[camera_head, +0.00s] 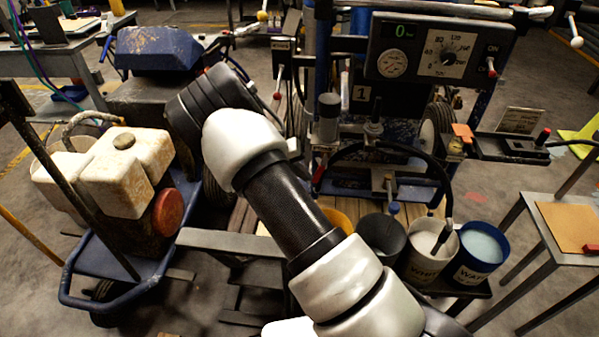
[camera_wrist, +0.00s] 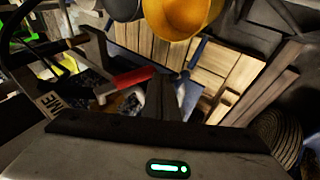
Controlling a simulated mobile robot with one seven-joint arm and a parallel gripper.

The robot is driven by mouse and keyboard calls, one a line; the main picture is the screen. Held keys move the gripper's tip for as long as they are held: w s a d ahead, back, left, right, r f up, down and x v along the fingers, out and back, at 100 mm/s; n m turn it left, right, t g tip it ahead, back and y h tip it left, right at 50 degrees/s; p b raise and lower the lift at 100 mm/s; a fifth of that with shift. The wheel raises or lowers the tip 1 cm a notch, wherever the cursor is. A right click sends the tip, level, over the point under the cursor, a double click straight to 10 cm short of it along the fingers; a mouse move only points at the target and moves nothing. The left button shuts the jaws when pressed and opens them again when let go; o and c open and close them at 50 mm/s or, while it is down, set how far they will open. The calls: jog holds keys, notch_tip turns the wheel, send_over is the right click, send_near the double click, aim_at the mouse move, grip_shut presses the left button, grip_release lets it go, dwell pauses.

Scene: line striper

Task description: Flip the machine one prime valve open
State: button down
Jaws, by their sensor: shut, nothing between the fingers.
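Machine one (camera_head: 361,93) stands at the centre back, marked with a "1" plate and a gauge panel. In the wrist view a red lever handle (camera_wrist: 125,80) lies just left of my gripper (camera_wrist: 162,98), near a plate (camera_wrist: 50,102) whose visible letters end in "ME". A red handle also shows in the head view (camera_head: 318,176), right of my arm. My gripper is shut and empty, its dark fingers pointing toward the wooden slats. I cannot tell whether the fingers touch the red handle. In the head view my gripper is hidden behind my arm.
A white bucket (camera_head: 430,250) and a blue bucket (camera_head: 481,250) are farther right. A blue cart with a dirty white tank (camera_head: 125,170) is at left.

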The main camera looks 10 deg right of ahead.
jog(key=shift+s+d+f+b, duration=0.3)
jog(key=shift+d+f+b, duration=0.1)
jog(key=shift+d+f, duration=0.4)
jog(key=shift+d, duration=0.1)
dwell(0.3)
